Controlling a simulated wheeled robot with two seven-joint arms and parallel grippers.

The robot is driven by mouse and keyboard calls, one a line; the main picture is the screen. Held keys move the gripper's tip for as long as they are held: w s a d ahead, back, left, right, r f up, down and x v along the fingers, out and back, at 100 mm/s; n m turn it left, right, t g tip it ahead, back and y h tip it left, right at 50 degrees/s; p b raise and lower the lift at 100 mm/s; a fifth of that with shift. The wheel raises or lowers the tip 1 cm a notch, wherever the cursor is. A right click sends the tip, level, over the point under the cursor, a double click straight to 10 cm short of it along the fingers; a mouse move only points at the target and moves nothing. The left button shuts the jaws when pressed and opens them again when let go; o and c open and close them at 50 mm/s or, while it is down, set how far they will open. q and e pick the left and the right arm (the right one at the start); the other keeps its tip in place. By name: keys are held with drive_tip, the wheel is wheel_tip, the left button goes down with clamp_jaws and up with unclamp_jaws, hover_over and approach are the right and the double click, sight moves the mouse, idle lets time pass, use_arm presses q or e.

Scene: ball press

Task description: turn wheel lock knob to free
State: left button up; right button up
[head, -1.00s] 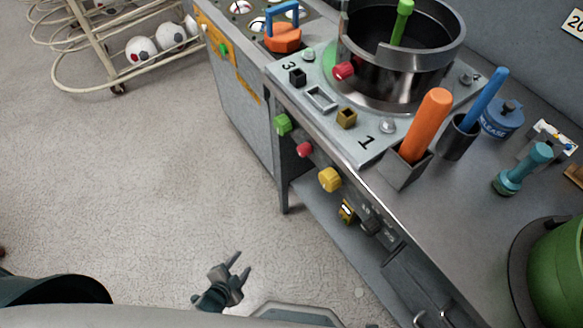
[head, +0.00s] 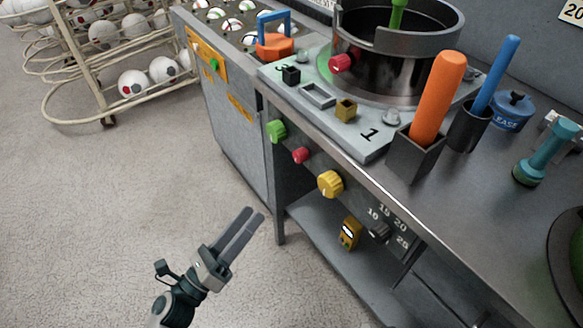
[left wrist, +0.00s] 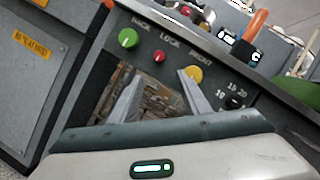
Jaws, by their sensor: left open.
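The bench front carries a green knob (head: 276,131), a red knob (head: 300,155) and a yellow knob (head: 330,184) in a row, with a dark dial (head: 379,232) lower right. In the left wrist view, the label above the red knob (left wrist: 159,57) seems to read LOCK; the green knob (left wrist: 128,38) is left of it and the yellow knob (left wrist: 193,73) right. I cannot read which way the red knob is turned. My left gripper (head: 253,214) is open and empty, in front of and below the knobs, apart from them. My right gripper is out of view.
Above the knobs, the bench top holds a metal drum (head: 395,50), an orange-handled tool (head: 437,98) in a holder and a teal tool (head: 545,152). A yellow device (head: 350,232) is at the lower shelf. A ball rack (head: 105,60) stands left; the floor between is clear.

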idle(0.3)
use_arm(q)
drive_tip(key=p, duration=0.4)
approach(297, 160)
drive_tip(key=x, duration=0.9)
drive_tip(key=shift+w+d, duration=0.1)
drive_tip(key=shift+w, duration=0.05)
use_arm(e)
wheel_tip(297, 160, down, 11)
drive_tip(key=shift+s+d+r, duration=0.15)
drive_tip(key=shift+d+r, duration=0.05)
use_arm(q)
drive_tip(key=c, duration=1)
drive_tip(key=shift+c, duration=0.2)
